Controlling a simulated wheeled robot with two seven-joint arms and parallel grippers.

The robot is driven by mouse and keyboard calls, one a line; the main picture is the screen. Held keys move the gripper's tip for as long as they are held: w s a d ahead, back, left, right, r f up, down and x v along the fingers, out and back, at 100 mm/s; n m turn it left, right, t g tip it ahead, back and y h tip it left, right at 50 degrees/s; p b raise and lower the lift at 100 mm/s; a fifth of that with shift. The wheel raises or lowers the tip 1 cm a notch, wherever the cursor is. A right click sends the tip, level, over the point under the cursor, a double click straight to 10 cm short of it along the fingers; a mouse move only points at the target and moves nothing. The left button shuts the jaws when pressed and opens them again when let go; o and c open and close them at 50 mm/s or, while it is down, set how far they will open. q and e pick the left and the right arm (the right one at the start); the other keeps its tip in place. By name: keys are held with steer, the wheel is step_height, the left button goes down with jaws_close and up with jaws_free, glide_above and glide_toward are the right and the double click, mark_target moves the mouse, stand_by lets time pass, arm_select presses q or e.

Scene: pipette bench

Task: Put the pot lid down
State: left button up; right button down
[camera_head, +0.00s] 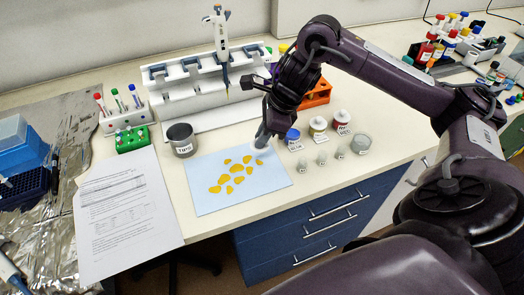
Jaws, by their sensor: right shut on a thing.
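My right gripper (263,137) reaches down from the upper right, fingers pointing at the top right corner of the blue sheet (208,196). It is shut on a small pale thing, probably the pot lid (258,147), mostly hidden by the fingers. I cannot tell whether it touches the sheet. A grey-topped pot (360,144) stands at the right of the small pots. My left gripper is not in view.
Yellow patches (226,178) lie on the sheet. A pipette rack (185,95) is behind, small vials (322,158) are to the right, and a printed paper (122,215) lies left.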

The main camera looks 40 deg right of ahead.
mark_target(262, 157)
steer(key=shift+f, duration=0.7)
step_height(262, 157, down, 2)
steer(key=shift+f, duration=0.45)
steer(key=shift+f+b, duration=0.15)
steer(key=shift+b, duration=0.25)
steer(key=c, duration=1.8)
jaws_free()
steer(key=shift+f, duration=0.1)
steer(key=shift+c, duration=0.2)
steer(key=o, duration=0.4)
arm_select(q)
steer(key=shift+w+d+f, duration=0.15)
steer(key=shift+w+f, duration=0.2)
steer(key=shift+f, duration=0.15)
arm_select(e)
steer(key=shift+o, duration=0.2)
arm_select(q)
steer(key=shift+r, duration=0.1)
